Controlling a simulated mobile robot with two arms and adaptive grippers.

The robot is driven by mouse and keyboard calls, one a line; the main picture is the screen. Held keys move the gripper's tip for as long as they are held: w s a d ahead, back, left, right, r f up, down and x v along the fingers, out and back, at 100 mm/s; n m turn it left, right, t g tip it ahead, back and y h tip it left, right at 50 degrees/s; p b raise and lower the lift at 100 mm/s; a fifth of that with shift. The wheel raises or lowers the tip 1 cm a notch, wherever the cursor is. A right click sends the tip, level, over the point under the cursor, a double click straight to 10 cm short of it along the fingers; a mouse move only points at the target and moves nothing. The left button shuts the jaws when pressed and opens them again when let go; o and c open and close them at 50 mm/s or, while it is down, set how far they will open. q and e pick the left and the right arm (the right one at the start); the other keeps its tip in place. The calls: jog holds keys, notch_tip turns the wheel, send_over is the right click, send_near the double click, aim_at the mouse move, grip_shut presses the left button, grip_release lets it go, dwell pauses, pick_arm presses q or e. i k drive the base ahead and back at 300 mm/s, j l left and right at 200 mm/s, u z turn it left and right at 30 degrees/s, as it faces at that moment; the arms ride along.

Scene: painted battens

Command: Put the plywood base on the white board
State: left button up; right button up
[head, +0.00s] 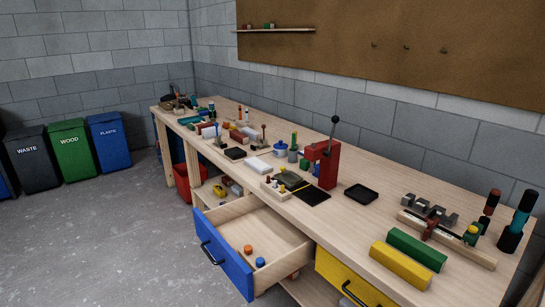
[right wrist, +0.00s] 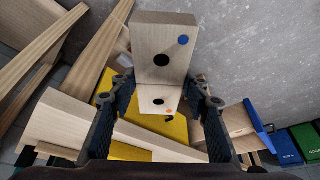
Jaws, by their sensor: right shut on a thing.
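The plywood base (right wrist: 175,35) appears to be the pale wooden piece in the right wrist view, with dark round holes, a blue dot and an orange dot. My right gripper (right wrist: 160,100) is shut on it, one finger at each side. Floor and furniture show behind it. A flat white slab (head: 257,165), which looks like the white board, lies on the workbench in the head view. Nothing lies on it. Neither gripper shows in the head view, and my left gripper is in neither view.
The workbench (head: 345,222) holds a red press (head: 323,163), a black tray (head: 361,194), and green (head: 416,249) and yellow (head: 401,264) blocks. A blue-fronted drawer (head: 226,257) stands open below. Small items crowd around the white slab.

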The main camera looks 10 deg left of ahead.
aim_at(258, 162)
jog(key=i+j+z, duration=0.1)
jog(key=i+j, duration=0.2)
jog(key=j, duration=0.15)
jog(key=i+j+z, duration=0.15)
jog(key=i+j, duration=0.15)
jog(key=j, duration=0.2)
jog(key=i+j+z, duration=0.1)
jog(key=i+j, duration=0.2)
jog(key=j, duration=0.2)
jog(key=i+j+z, duration=0.15)
jog(key=j, duration=0.4)
jog(key=i+j+z, duration=0.1)
jog(key=i+j, duration=0.2)
jog(key=j, duration=0.25)
jog(key=i+j+z, duration=0.1)
jog(key=j, duration=0.5)
jog(key=i+j+z, duration=0.15)
jog(key=i+j, duration=0.15)
jog(key=j, duration=0.3)
jog(key=i+j+z, duration=0.1)
jog(key=j, duration=0.5)
